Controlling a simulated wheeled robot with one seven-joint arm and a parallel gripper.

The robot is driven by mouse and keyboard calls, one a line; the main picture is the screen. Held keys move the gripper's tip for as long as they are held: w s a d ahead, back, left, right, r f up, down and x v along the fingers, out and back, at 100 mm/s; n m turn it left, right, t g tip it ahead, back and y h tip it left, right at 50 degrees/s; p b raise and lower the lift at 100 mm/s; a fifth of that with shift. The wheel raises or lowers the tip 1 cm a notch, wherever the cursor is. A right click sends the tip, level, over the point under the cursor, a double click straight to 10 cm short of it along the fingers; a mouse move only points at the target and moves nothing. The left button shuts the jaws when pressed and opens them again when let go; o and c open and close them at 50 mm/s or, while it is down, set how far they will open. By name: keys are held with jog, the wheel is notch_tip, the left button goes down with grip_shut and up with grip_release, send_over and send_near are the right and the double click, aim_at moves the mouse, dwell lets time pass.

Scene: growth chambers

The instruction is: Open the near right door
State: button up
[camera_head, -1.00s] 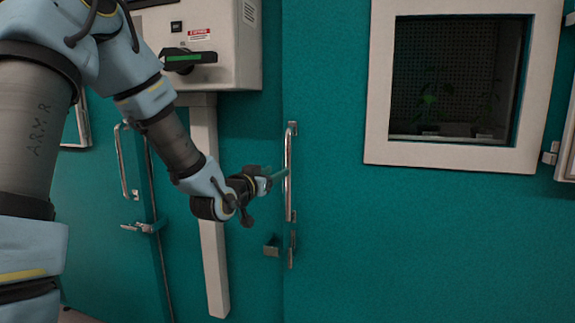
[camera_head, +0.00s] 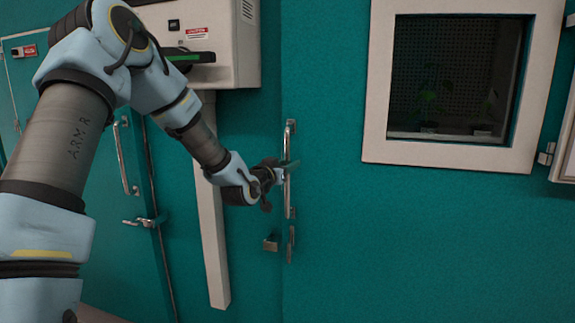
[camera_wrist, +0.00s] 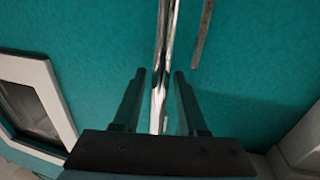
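The near right door is a teal panel (camera_head: 420,235) with a white-framed window (camera_head: 376,85). A vertical metal bar handle (camera_head: 289,130) is at its left edge; it also shows in the wrist view (camera_wrist: 166,50). My gripper (camera_head: 288,169) is at about mid-height of this handle. In the wrist view my gripper (camera_wrist: 160,76) is open, one dark finger on each side of the bar, with visible gaps. I cannot tell how deep the bar sits between the fingers. The door appears closed.
A small metal latch (camera_head: 270,244) sits below the handle. A white control box (camera_head: 235,60) and white vertical post (camera_head: 214,250) stand to the left. Another teal door with a bar handle (camera_head: 122,160) is farther left. A hinge (camera_head: 546,153) is at the right.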

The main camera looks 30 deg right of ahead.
grip_shut()
dwell(1.1)
